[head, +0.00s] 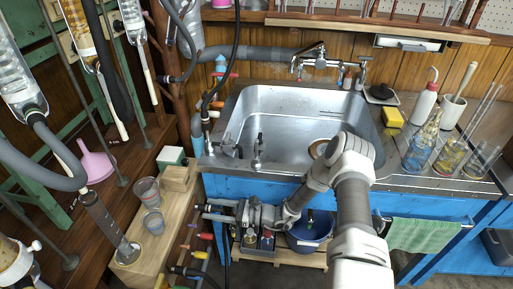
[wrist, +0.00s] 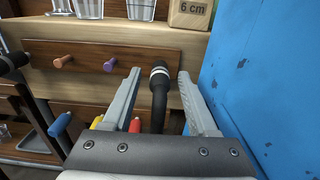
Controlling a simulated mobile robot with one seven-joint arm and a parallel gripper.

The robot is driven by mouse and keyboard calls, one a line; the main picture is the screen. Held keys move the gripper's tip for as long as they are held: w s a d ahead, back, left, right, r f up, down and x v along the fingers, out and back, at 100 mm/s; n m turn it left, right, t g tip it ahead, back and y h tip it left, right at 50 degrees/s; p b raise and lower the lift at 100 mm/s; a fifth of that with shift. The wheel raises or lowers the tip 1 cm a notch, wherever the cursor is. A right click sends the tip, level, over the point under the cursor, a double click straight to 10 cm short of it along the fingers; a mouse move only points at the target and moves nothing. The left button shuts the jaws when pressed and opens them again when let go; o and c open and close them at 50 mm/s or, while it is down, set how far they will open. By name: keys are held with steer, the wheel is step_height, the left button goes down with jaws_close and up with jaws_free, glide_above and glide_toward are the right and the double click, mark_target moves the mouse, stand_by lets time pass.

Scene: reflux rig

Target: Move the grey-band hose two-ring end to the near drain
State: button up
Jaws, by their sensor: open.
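In the wrist view a black hose end (wrist: 159,98) with pale grey rings near its tip stands between the fingers of my gripper (wrist: 159,74). The gripper is open, with a gap visible on both sides of the hose. In the head view my gripper (head: 208,211) is low at the left front of the blue sink cabinet, pointing left; the hose end there is too small to make out. Small upright metal fittings (head: 259,152) stand at the sink's front left rim. I cannot tell which one is the near drain.
The blue cabinet side (wrist: 275,80) is close right of the gripper. A wooden bench (head: 150,245) with cups and coloured pegs, including a purple peg (wrist: 110,63), lies to the left. The steel sink (head: 285,125) is above. A blue bucket (head: 308,232) stands below.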

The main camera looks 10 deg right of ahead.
stand_by(0.4)
jaws_close()
stand_by(1.3)
steer(key=shift+v, duration=3)
